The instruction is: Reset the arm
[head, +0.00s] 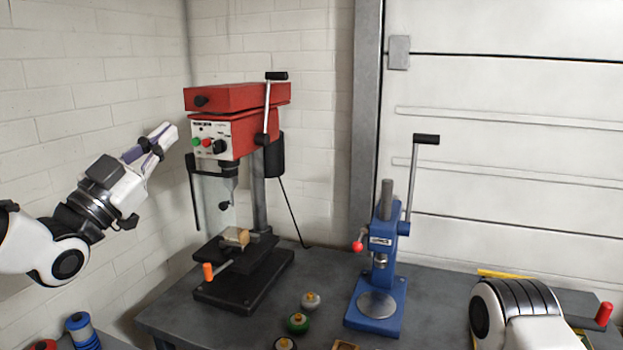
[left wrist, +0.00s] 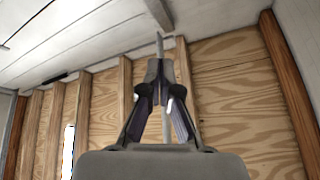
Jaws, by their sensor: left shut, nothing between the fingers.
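My left gripper (head: 167,134) is raised at the left in the head view, in front of the white brick wall and left of the drill press. Its fingers are closed together and empty, pointing up and right. It also shows in the left wrist view (left wrist: 158,70), tilted up towards the wood-panelled wall and white ceiling, touching nothing. A white and black link of my right arm (head: 520,312) shows at the lower right; its gripper is outside the frame. The blue arbor press (head: 385,265) has its black-gripped lever (head: 412,180) standing nearly upright.
Several round-knobbed pieces, one green (head: 298,323), sit between the machines. A blue-topped item (head: 80,325) is at lower left.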

